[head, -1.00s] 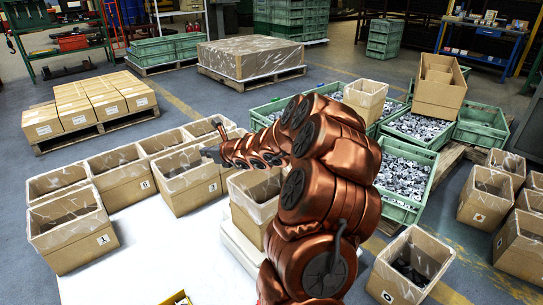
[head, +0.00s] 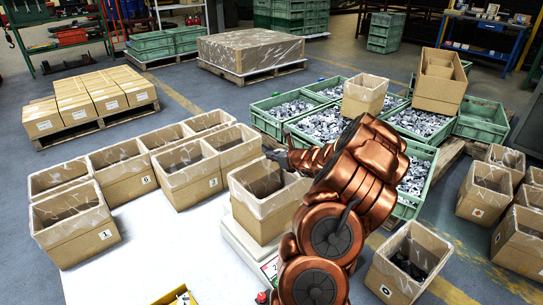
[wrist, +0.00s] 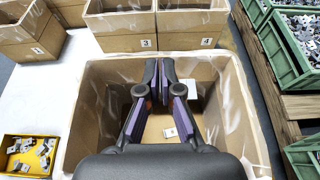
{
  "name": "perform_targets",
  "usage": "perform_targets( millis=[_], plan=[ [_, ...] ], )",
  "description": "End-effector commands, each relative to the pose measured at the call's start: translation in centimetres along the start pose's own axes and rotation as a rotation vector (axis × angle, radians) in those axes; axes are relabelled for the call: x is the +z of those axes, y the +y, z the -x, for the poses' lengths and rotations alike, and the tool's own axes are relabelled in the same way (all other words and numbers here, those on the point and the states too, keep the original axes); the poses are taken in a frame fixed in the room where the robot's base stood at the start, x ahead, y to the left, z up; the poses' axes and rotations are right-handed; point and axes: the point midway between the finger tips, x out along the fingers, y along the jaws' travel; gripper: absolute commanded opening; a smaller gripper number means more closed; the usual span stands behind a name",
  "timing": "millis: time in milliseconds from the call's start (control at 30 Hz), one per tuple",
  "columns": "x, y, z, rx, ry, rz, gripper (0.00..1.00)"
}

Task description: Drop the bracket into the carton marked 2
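A small pale bracket (wrist: 170,132) shows between the fingers and appears to lie on the carton floor. In the head view this lined carton (head: 240,205) stands on a white platform, and my gripper (head: 274,155) is at its far right rim. A placard (head: 271,267) below it carries what looks like a 2, partly hidden by my arm. I cannot see a number on the carton itself.
Cartons marked 3 (wrist: 125,43) and 4 (wrist: 190,43) stand just beyond. Cartons marked 1 (head: 80,245) and 6 (head: 125,188) are further left. A yellow tray (wrist: 8,165) holds several brackets. Green crates (head: 285,125) of parts stand behind. The white table (head: 170,245) is mostly clear.

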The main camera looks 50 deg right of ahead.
Motion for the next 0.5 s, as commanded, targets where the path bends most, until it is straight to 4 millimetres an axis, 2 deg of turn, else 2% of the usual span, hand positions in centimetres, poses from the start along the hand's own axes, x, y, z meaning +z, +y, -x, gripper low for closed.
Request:
perform_targets(
  millis=[33,200,500],
  plan=[
    [-1.0,0.0,-0.4,0.000,0.001,0.000,0.00],
    [-2.7,0.0,-1.1,0.000,0.001,-0.001,0.00],
    [-4.4,0.1,-1.9,0.001,-0.001,-0.002,0.00]
  ],
)
